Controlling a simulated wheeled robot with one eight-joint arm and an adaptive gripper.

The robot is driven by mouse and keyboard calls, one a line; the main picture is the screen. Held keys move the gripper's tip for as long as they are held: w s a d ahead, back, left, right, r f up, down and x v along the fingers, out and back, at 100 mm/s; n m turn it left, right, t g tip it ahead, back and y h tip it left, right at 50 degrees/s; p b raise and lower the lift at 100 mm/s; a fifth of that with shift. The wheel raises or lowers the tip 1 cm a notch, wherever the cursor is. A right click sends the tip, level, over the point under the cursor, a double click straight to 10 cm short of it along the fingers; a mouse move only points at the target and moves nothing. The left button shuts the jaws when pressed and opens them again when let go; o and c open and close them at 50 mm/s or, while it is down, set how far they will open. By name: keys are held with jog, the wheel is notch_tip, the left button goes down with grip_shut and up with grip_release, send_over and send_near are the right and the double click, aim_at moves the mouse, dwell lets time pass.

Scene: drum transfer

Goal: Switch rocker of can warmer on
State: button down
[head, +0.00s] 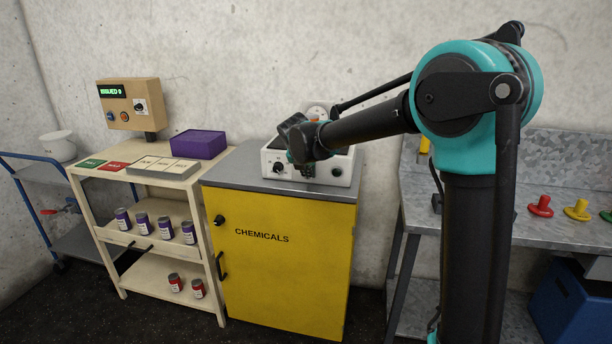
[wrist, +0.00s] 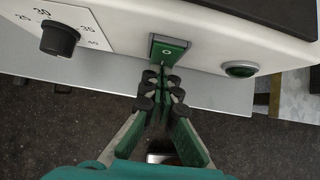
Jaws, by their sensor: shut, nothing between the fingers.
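The can warmer (head: 345,172) is a white box on the grey top of the yellow cabinet, partly hidden behind my arm in the head view. In the wrist view its white front (wrist: 205,50) fills the upper part. The green rocker (wrist: 168,51) sits in a dark frame on that front, with a circle mark showing. My gripper (wrist: 162,78) is shut and empty, its fingertips right at the lower edge of the rocker; I cannot tell whether they touch it. In the head view my gripper is mostly hidden by my own arm.
A black dial (wrist: 59,38) is left of the rocker and a round green lamp (wrist: 240,69) is right. The yellow chemicals cabinet (head: 275,265) stands below. A wooden shelf (head: 100,200) with tins and a purple box (head: 198,144) is left; a metal bench (head: 530,222) is right.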

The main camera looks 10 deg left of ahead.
dwell(0.3)
jog(key=shift+w+f+t, duration=0.15)
jog(key=shift+w+t, duration=0.1)
jog(key=shift+t, duration=0.15)
jog(key=shift+r, duration=0.2)
jog(key=shift+r, duration=0.65)
jog(key=s+f+v, duration=0.1)
jog(key=v, duration=1.2)
jog(key=shift+s, duration=0.3)
jog(key=shift+d+f, duration=0.1)
jog(key=shift+f, duration=0.05)
